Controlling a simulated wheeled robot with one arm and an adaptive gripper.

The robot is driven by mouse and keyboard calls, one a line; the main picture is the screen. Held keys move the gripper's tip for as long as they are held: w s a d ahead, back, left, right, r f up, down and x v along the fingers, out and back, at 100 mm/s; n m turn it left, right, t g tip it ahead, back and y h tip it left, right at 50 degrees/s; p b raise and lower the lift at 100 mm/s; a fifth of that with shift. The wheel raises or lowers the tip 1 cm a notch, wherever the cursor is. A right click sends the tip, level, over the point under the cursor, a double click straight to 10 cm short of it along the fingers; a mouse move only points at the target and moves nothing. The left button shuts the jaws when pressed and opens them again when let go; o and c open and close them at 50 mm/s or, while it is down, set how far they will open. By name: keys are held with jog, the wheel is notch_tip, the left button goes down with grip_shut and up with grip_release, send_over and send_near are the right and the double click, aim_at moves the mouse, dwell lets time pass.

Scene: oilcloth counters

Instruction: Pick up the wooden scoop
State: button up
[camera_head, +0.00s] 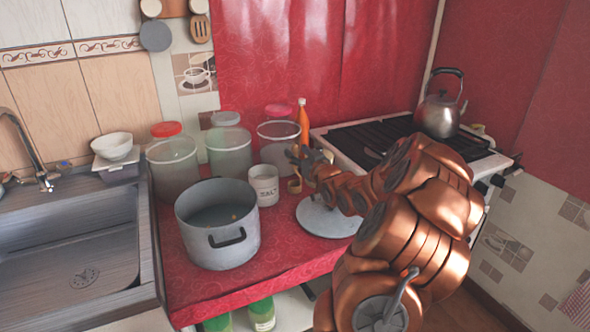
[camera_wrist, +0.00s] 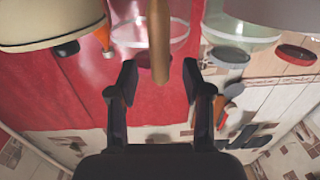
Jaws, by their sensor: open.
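The wooden scoop (camera_head: 295,186) is on the red oilcloth counter, just right of the white mug; part of it shows below my gripper in the head view. My gripper (camera_head: 306,156) is above and close to it, partly masking it. In the wrist view a wooden handle (camera_wrist: 160,40), apparently the scoop's, runs down from the top edge, its end in line with the gap between the two dark fingers of my gripper (camera_wrist: 159,74). The fingers are apart, one on each side of the handle in the picture. I cannot tell whether they touch it.
The white mug (camera_head: 263,187) and a large grey pot (camera_head: 215,250) stand left of the scoop. Lidded jars (camera_head: 228,155) and an orange bottle (camera_head: 303,125) stand behind. A round grey lid (camera_head: 325,222) lies in front. The stove (camera_head: 345,150) with a kettle (camera_head: 440,112) is right.

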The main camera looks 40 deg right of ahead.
jog(key=shift+x, duration=1.2)
jog(key=shift+c, duration=0.5)
grip_shut()
